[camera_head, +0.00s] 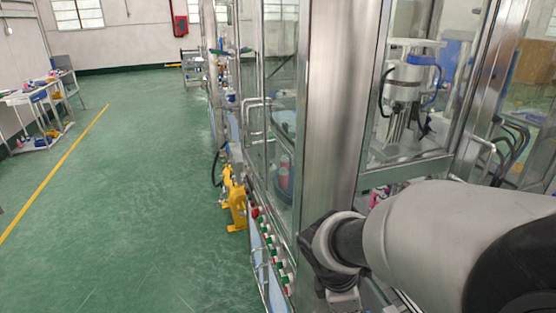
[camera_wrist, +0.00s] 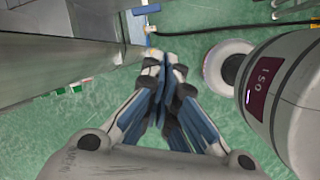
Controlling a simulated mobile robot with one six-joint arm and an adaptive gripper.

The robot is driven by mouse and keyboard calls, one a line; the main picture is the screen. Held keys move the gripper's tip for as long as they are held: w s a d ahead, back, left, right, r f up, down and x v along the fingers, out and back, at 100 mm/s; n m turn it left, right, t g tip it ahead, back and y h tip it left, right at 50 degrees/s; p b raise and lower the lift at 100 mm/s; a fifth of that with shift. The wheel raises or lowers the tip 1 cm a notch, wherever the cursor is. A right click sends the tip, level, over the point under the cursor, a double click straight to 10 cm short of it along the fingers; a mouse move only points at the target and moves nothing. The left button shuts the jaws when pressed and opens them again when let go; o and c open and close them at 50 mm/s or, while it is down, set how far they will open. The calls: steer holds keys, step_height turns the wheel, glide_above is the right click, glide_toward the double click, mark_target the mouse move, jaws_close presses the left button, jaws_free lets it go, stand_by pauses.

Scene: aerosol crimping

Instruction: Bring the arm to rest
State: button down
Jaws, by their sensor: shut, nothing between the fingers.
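My gripper (camera_wrist: 166,62) shows in the wrist view, pointing down toward the green floor. Its fingers meet at the tips and hold nothing. In the head view my arm reaches in from the right, close in front of the steel-framed machine (camera_head: 329,110). The gripper's fingers are hidden there. In the wrist view a steel panel of the machine (camera_wrist: 60,70) lies just left of the fingers, with floor visible below it.
Yellow brackets (camera_head: 236,205) and a row of buttons (camera_head: 273,245) line the machine's lower side. A dark cable (camera_wrist: 215,29) crosses the floor near the fingertips. The green floor (camera_head: 140,190) to the left is clear up to a cluttered table (camera_head: 30,96).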

steer(key=s+r+m+t+y, duration=0.1)
steer(key=s+r+m, duration=0.4)
steer(key=s+m, duration=0.2)
steer(key=s+a+r+m+t+y, duration=0.1)
steer(key=s+r+m, duration=0.4)
steer(key=m, duration=0.5)
steer(key=shift+s+a+t+y+b, duration=0.2)
steer(key=shift+s+t+y+b, duration=0.4)
steer(key=shift+s, duration=0.6)
steer(key=shift+d, duration=0.15)
